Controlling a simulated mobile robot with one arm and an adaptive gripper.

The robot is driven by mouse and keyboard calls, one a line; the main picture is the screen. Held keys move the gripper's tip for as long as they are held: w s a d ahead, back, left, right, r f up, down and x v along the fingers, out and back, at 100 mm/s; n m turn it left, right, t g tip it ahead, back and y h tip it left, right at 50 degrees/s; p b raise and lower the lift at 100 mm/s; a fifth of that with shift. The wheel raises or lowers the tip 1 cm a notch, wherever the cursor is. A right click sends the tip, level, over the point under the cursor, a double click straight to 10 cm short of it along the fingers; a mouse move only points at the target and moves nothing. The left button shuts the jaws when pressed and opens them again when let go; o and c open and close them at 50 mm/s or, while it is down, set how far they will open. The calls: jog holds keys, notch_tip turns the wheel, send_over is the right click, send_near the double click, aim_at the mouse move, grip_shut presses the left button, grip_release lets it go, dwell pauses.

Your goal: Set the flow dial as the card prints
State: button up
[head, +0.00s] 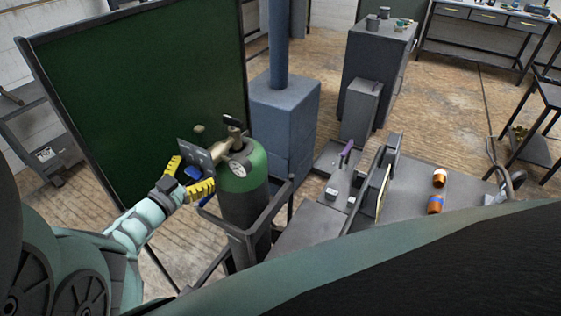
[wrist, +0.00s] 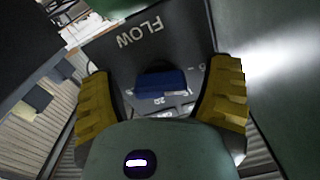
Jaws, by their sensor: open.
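The flow dial is a blue block-shaped knob (wrist: 162,85) on a dark plate (wrist: 135,50) lettered FLOW, which appears upside down in the wrist view. White numbers on the plate, one reading 20, are partly hidden. In the head view the plate (head: 193,153) stands beside the green-topped gas cylinder (head: 243,178), and a bit of the blue dial (head: 193,172) shows. My gripper (wrist: 161,72) has its yellow fingers open, one on each side of the dial, with gaps visible. It also shows in the head view (head: 187,178). I cannot make out a printed card.
A round gauge (head: 238,169) and brass valve sit on the cylinder, which stands in a metal frame (head: 242,235). A green board (head: 140,90) rises close behind my gripper. A grey bench (head: 410,190) with orange bottles (head: 439,178) is to the right.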

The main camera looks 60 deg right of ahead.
jog(key=shift+c, duration=0.4)
jog(key=c, duration=1.1)
jog(key=shift+f+m+b, duration=0.15)
jog(key=shift+m+b, duration=0.35)
jog(key=shift+a+f, duration=0.1)
jog(key=m+b, duration=0.4)
jog(key=shift+f+m+b, duration=0.1)
jog(key=shift+m+b, duration=0.2)
jog(key=shift+b, duration=0.1)
jog(key=m+b, duration=0.2)
jog(key=b, duration=0.1)
jog(key=shift+m, duration=0.4)
jog(key=shift+r+m+b, duration=0.2)
jog(key=shift+m+b, duration=0.5)
jog(key=shift+b, duration=0.1)
jog(key=shift+w, duration=0.1)
